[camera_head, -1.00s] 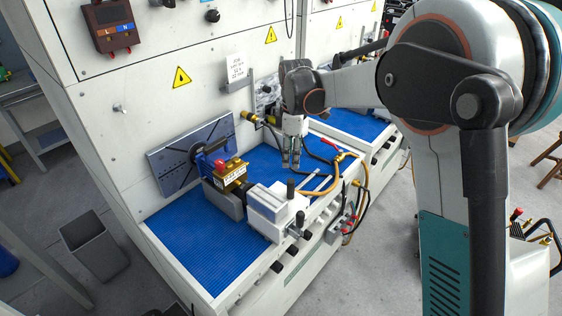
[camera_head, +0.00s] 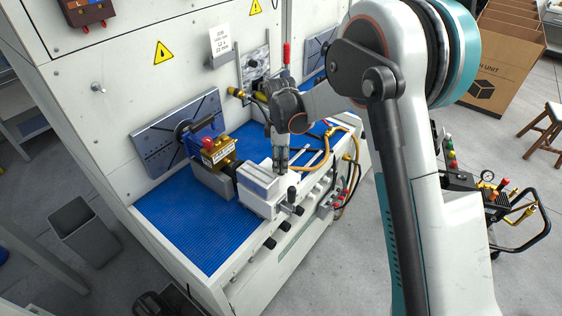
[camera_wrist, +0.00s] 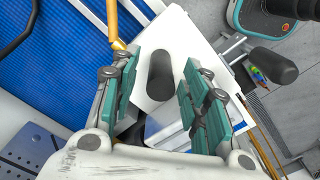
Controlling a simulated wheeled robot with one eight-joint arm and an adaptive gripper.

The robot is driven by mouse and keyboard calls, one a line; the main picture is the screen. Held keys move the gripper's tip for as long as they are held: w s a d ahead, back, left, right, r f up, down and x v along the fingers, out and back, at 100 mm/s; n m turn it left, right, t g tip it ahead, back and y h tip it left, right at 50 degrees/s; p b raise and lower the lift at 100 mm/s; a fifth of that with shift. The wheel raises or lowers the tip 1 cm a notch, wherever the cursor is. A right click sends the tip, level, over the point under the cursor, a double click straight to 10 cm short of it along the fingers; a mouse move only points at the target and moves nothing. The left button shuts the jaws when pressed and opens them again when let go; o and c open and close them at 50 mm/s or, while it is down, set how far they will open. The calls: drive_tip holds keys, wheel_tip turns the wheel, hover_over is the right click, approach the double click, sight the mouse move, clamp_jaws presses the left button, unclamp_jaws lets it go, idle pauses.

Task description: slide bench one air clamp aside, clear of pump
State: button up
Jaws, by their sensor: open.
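The air clamp (camera_head: 262,188) is a white block with black-knobbed handles, standing on the front part of the blue bench mat. The pump (camera_head: 215,153) is a brass and blue body with a red cap, against the round fixture on the grey back plate. The clamp's left end is close against the pump; I cannot tell if they touch. My gripper (camera_head: 280,172) points down over the clamp's far right end. In the wrist view my open gripper (camera_wrist: 168,95) has its teal pads on either side of a black upright knob (camera_wrist: 160,75), with white clamp surface below.
An orange hose (camera_head: 312,163) and rails lie on the bench right of the clamp. Bare blue mat (camera_head: 195,225) lies at the front left. A grey bin (camera_head: 85,238) stands on the floor at left. A cardboard box (camera_head: 500,60) and a wheeled cart are at right.

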drive_tip(key=shift+f, duration=0.35)
drive_tip(key=shift+c, duration=0.4)
clamp_jaws()
drive_tip(key=shift+d, duration=0.1)
drive_tip(key=w+d+b, duration=0.1)
drive_tip(key=w+d, duration=1.4)
drive_tip(key=w, duration=0.4)
drive_tip(key=shift+w+d, duration=0.2)
drive_tip(key=shift+w, duration=0.2)
drive_tip(key=shift+r, duration=0.15)
